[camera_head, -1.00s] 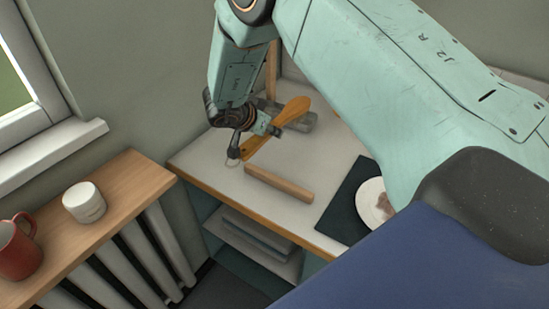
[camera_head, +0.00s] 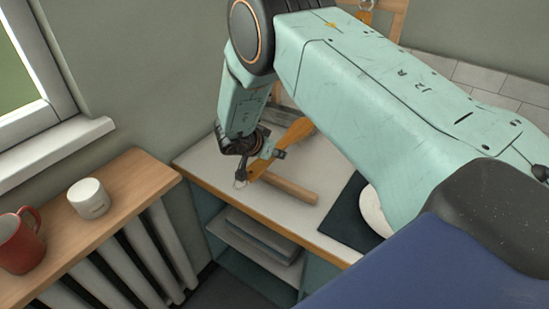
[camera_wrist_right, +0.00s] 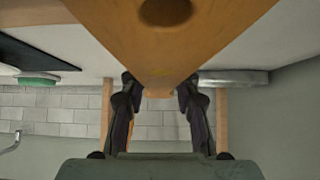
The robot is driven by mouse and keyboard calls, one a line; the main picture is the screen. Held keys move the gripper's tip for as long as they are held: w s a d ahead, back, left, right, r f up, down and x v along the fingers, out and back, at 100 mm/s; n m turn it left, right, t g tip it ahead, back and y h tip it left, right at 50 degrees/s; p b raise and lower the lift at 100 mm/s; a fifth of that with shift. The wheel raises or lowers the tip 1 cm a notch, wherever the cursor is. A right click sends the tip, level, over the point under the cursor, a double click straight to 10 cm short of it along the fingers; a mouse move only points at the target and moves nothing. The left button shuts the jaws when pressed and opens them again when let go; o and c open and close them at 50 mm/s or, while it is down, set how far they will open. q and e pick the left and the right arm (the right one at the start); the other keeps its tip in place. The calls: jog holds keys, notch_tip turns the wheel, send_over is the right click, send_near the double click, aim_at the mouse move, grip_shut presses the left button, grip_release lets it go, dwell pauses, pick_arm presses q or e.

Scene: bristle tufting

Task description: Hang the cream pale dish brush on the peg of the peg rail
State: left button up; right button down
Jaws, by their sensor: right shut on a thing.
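My right gripper (camera_head: 258,165) is shut on an orange-brown wooden piece (camera_head: 299,130) with a broad paddle-like part, above the counter. In the right wrist view the wooden piece (camera_wrist_right: 170,55) fills the top, with a dark round hollow, between the fingers (camera_wrist_right: 159,95). No bristles show, and I cannot confirm that it is the cream pale dish brush. I cannot make out a peg for certain; a wooden frame (camera_head: 392,14) stands at the top, partly hidden by my arm. My left gripper is not in view.
A dark mat (camera_head: 345,215) with a pale plate (camera_head: 373,212) lies to the right. A red mug (camera_head: 18,243) and a white cup (camera_head: 89,198) stand on the sill above the radiator.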

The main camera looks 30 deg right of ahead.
jog(key=shift+w+d+f, duration=0.1)
jog(key=shift+w+f, duration=0.1)
jog(key=shift+f, duration=0.85)
jog(key=shift+w+f, duration=0.1)
jog(key=shift+f, duration=0.1)
jog(key=shift+s, duration=0.2)
jog(key=c, duration=1.4)
grip_release()
jog(key=o, duration=0.4)
jog(key=shift+w+f, duration=0.2)
jog(key=shift+s+r, duration=0.15)
